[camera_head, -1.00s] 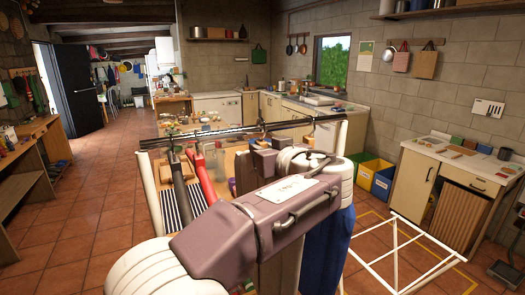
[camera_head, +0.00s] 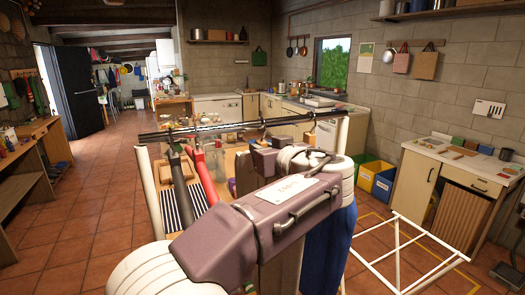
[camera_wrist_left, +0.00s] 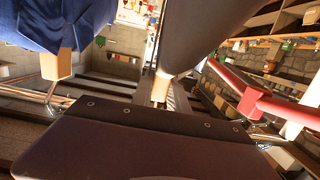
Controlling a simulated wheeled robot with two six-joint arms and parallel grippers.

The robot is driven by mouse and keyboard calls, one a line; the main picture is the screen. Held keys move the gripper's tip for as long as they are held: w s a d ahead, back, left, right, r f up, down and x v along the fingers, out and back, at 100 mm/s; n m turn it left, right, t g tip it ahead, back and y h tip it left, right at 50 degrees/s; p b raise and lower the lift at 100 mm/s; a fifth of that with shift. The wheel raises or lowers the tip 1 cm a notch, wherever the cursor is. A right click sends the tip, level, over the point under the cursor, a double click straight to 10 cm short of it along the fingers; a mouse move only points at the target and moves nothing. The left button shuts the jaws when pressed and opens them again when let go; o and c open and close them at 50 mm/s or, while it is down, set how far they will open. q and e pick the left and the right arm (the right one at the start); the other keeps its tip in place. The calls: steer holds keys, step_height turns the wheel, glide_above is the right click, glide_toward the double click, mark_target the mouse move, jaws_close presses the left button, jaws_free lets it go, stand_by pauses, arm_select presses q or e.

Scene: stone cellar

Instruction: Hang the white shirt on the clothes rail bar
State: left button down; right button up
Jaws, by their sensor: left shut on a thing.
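The clothes rail bar (camera_head: 200,131) runs across the middle of the head view on white posts. Dark (camera_head: 177,165) and red (camera_head: 203,170) garments or hangers hang from its left part, and a blue garment (camera_head: 335,245) is at its right. My left gripper (camera_head: 264,143) is close to the bar, below a dark hook (camera_head: 262,124). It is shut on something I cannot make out. In the left wrist view, a blue garment (camera_wrist_left: 65,20), a dark garment (camera_wrist_left: 200,35) and a red hanger (camera_wrist_left: 265,103) surround it. I cannot pick out the white shirt.
A worktop (camera_head: 465,160) stands at the right, with yellow and blue bins (camera_head: 383,180) beside it. A wooden bench (camera_head: 35,145) lines the left wall. The tiled floor (camera_head: 95,215) left of the rail is clear.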

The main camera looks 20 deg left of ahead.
arm_select(q)
steer(key=c, duration=1.2)
jaws_free()
steer(key=shift+s+d, duration=0.25)
steer(key=shift+d, duration=0.1)
steer(key=b+v, duration=0.2)
steer(key=v, duration=0.6)
steer(key=shift+s, duration=0.15)
